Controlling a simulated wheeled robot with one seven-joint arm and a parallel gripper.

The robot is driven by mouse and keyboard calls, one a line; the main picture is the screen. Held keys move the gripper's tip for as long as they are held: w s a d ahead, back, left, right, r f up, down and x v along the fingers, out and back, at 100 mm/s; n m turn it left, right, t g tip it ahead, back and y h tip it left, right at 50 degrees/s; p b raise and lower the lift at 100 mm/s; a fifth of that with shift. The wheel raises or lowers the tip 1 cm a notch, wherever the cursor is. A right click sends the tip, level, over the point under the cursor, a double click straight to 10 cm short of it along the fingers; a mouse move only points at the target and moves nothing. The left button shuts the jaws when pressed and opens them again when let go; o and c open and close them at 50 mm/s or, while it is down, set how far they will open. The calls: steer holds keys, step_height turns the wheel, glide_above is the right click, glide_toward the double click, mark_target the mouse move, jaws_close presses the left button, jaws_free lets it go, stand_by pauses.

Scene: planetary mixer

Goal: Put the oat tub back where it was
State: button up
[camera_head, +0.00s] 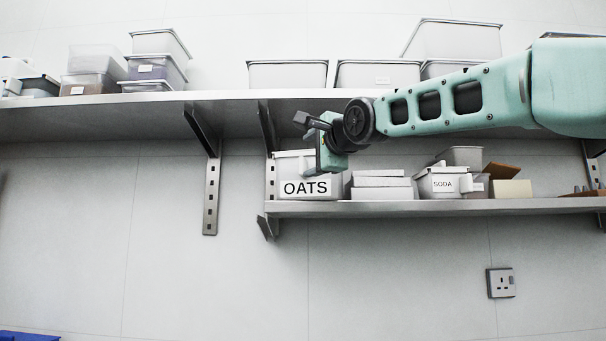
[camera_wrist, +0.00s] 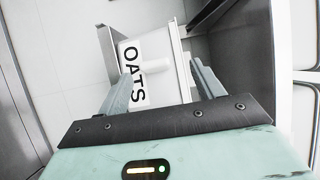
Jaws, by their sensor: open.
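The oat tub (camera_head: 290,166) is a white container with a large OATS label on its front. It stands at the left end of the lower shelf (camera_head: 400,208). My gripper (camera_head: 322,160) is in front of the tub's upper right part and hides some of it. In the wrist view the tub (camera_wrist: 168,92) lies between my two open fingers, with a pale handle-like bar standing out beside its label. My gripper (camera_wrist: 160,68) is open around this bar; whether a finger touches it I cannot tell.
Flat white boxes (camera_head: 380,187) stand just right of the tub, then a SODA tub (camera_head: 440,184). The upper shelf (camera_head: 100,112) with its bracket (camera_head: 268,128) is close above and carries several containers. Open air lies left of the lower shelf.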

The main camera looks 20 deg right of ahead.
steer(key=shift+s+d+b, duration=0.15)
steer(key=shift+s+b, duration=0.2)
steer(key=shift+s, duration=0.7)
steer(key=s+a+f+n+g, duration=0.3)
steer(key=a+f+n, duration=0.1)
steer(key=f, duration=0.6)
steer(key=s+a+f+n+g+y, duration=0.1)
steer(key=s+a+f+n+g, duration=0.25)
steer(key=f, duration=0.75)
steer(key=s+a+f+n+g, duration=0.25)
steer(key=a+f+n, duration=0.2)
steer(key=f, duration=0.55)
steer(key=s+d+f+n+g+h, duration=0.1)
steer(key=s+f+n+g, duration=0.3)
steer(key=s+f, duration=0.8)
steer(key=s+d+f+n+g+h, duration=0.2)
steer(key=s+f+n, duration=0.5)
steer(key=s+f, duration=0.6)
steer(key=s+d+g, duration=0.1)
steer(key=s+g, duration=0.1)
steer(key=shift+s+f+n+g, duration=0.25)
steer(key=shift+f+n+g, duration=0.05)
steer(key=shift+n+g, duration=0.1)
steer(key=shift+d+f, duration=0.1)
step_height(320, 180, down, 3)
steer(key=b, duration=0.3)
